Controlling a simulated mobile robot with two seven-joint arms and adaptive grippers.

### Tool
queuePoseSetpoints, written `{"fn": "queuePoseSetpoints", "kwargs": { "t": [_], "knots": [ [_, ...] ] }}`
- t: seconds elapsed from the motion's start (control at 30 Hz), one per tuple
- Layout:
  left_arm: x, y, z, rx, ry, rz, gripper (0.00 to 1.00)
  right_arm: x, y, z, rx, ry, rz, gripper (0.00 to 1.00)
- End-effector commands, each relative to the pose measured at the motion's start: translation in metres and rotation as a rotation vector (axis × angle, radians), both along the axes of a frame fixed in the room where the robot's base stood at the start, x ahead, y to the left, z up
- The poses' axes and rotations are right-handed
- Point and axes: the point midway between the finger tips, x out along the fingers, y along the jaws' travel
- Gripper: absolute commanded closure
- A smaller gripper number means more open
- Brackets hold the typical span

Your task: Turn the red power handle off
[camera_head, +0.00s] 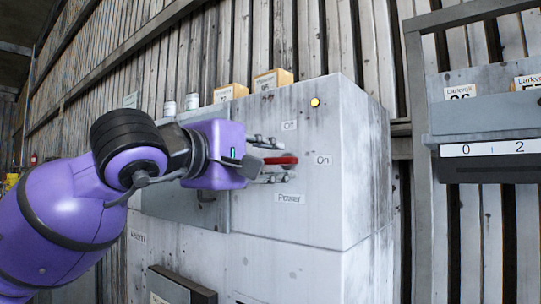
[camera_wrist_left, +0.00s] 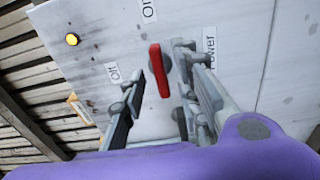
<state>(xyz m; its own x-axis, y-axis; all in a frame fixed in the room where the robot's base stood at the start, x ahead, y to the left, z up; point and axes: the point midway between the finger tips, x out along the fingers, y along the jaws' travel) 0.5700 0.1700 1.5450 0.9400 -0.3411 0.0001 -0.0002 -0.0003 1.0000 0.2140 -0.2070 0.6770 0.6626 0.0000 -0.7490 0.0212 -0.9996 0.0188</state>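The red power handle (camera_head: 281,160) is on the front of a grey-white metal box. It lies level in the head view, with its end toward the "On" label (camera_head: 323,160). The "Off" label (camera_head: 289,125) is above it. In the wrist view the red handle (camera_wrist_left: 158,70) also points toward "On". My left gripper (camera_head: 270,161) is open at the handle, one finger above and one below. In the wrist view the left gripper's fingers (camera_wrist_left: 160,75) stand apart on both sides of the handle, with visible gaps. My right gripper is not in view.
A yellow lamp (camera_head: 315,102) glows on the box (camera_head: 335,215) above the handle. Small boxes (camera_head: 272,79) and jars (camera_head: 192,101) stand along the top at the back. A grey shelf with labelled bins (camera_head: 490,110) is at the right. A "Power" label (camera_head: 289,198) is below the handle.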

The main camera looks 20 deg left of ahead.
Motion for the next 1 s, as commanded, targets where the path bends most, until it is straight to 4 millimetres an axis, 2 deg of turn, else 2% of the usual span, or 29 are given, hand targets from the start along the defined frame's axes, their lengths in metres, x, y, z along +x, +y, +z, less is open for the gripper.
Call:
{"fn": "queuePoseSetpoints", "kwargs": {
  "t": [0.3,0.53,1.0],
  "knots": [
    [0.0038,-0.0013,-0.0006,0.0,0.0,0.0,0.7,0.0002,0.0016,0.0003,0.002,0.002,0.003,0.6],
    [0.0036,-0.0012,-0.0005,0.0,0.0,0.0,1.0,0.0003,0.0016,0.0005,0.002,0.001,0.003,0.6],
    [0.0037,-0.0015,-0.0008,-0.055,0.02,-0.001,1.0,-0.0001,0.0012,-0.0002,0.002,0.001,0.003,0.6]
  ]
}}
